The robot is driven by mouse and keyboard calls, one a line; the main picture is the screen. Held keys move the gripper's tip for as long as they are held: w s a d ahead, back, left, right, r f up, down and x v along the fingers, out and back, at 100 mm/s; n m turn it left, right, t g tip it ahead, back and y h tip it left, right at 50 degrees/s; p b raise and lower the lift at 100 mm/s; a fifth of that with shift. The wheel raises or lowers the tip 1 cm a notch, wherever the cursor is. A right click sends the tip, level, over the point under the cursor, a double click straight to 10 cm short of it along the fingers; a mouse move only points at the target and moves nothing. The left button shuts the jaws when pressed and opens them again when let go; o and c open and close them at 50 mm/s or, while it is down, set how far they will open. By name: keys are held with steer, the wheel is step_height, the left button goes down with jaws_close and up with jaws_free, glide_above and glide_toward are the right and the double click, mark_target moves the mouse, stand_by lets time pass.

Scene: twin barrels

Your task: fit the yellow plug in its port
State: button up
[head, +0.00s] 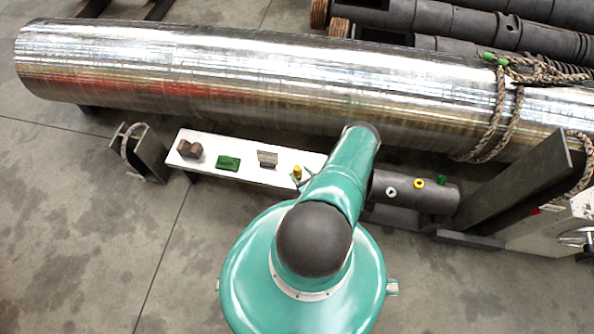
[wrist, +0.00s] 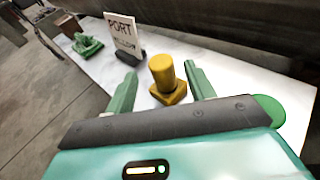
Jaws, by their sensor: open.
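The yellow plug (wrist: 162,72), a cylinder on a squarish base, stands upright on a white bench (wrist: 222,75). It also shows in the head view (head: 297,172), small beside my arm. My gripper (wrist: 160,70) is open, with a green finger on each side of the plug. I cannot tell whether either finger touches it. A small sign (wrist: 124,37) behind the plug reads "PORT" and "YELLOW". In the head view, a dark horizontal cylinder (head: 402,202) right of my arm carries a yellow ringed port (head: 418,183), between a white ring (head: 391,192) and a green ring (head: 441,181).
A green object (head: 228,162) and a brown block (head: 190,149) sit on the bench's left part. A big shiny barrel (head: 230,75) runs behind the bench. A steel beam (head: 510,190) stands at the right.

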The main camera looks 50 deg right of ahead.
mark_target(295, 167)
steer(key=x, duration=0.5)
steer(key=shift+d+f, duration=0.15)
steer(key=shift+f, duration=0.15)
steer(key=shift+c, duration=0.2)
steer(key=c, duration=1.1)
